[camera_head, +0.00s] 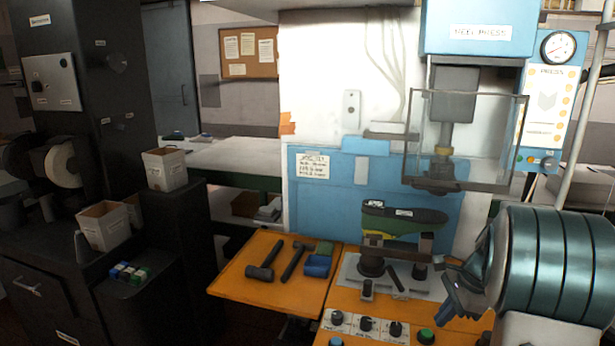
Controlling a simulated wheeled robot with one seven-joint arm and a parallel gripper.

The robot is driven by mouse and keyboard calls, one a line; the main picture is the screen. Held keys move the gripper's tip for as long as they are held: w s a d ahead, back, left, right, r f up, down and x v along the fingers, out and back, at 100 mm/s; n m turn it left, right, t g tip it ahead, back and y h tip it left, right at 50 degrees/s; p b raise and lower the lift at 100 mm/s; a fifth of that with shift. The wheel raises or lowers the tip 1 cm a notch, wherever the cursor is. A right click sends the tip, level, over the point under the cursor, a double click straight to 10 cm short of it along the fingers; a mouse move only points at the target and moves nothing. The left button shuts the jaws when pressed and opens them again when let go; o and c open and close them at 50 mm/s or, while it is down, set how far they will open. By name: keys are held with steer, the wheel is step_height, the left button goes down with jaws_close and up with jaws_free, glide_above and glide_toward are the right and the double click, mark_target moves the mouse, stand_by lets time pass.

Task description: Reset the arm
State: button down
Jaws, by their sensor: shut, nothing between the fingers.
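My arm (555,262), with teal ribbed segments, reaches in from the right edge. My gripper (450,298) is at its left end, low over the orange bench, just right of the press fixture. It looks dark and small here; it is shut with nothing held. A green and yellow shoe last (402,219) sits on the dark holder of the grey fixture plate (350,270), to the upper left of my gripper and apart from it. My arm hides the right part of the bench.
The blue heel press (478,30) stands behind, its clear guard (498,140) around the ram. Two hammers (262,270) and a blue-green brush-like item (318,262) lie on the left orange tabletop (240,285). Control knobs (367,325) line the front. A dark machine with white bins (104,226) stands left.

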steer(key=s+a+r+n+t+h, duration=0.1)
steer(key=s+a+r+n, duration=0.1)
steer(key=s+a+n, duration=0.5)
steer(key=s+a+r+n+h, duration=0.2)
steer(key=s+a+r+n, duration=0.1)
steer(key=s+a+n, duration=0.5)
steer(key=s+n, duration=0.3)
steer(key=s, duration=0.3)
steer(key=shift+s+r+t+h, duration=0.15)
steer(key=shift+s+t+h, duration=0.15)
steer(key=shift+t, duration=0.1)
